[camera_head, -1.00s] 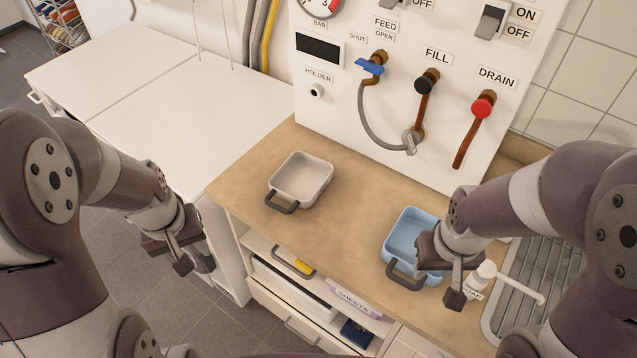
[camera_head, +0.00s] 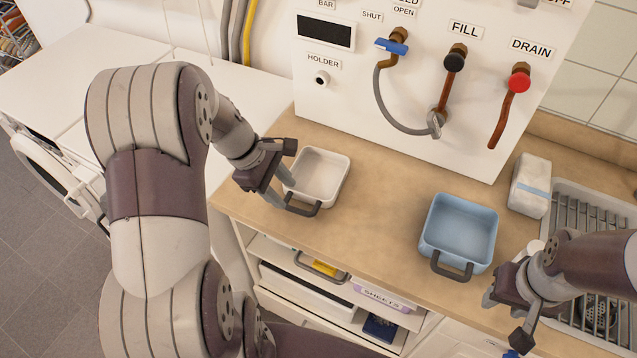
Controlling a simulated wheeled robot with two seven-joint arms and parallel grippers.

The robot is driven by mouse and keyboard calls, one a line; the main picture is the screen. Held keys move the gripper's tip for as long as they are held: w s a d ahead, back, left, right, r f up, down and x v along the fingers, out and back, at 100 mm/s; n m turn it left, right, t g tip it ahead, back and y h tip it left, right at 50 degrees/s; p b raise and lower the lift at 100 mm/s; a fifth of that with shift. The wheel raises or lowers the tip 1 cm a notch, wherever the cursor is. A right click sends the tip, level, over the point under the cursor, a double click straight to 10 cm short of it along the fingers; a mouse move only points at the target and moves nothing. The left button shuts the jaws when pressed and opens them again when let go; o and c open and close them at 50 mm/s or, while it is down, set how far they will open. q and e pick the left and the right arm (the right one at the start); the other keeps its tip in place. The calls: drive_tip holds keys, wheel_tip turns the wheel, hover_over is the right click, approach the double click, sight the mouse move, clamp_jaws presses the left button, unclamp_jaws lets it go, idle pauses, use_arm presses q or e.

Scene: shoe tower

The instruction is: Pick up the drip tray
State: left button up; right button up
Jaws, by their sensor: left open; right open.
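Two trays with dark handles rest on the tan counter, and I cannot tell by label which is the drip tray. The white tray (camera_head: 321,176) is empty, with its handle at the front left. My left gripper (camera_head: 284,180) is open at the left side of the white tray, close by its handle; whether it touches is unclear. The blue tray (camera_head: 459,232) is empty and stands to the right, its handle toward the front. My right gripper (camera_head: 505,318) is open and empty, to the lower right of the blue tray, over the counter's front edge.
A white block with a blue band (camera_head: 530,186) stands beside the metal sink rack (camera_head: 592,222) at right. The panel (camera_head: 400,90) with taps and a hose rises behind the counter. An open shelf (camera_head: 320,280) lies below. The counter (camera_head: 385,205) between the trays is clear.

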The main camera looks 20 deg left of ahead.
sight(297, 209)
use_arm(q)
drive_tip(key=x, duration=0.7)
drive_tip(key=shift+a+f, duration=0.1)
drive_tip(key=shift+f, duration=0.3)
clamp_jaws()
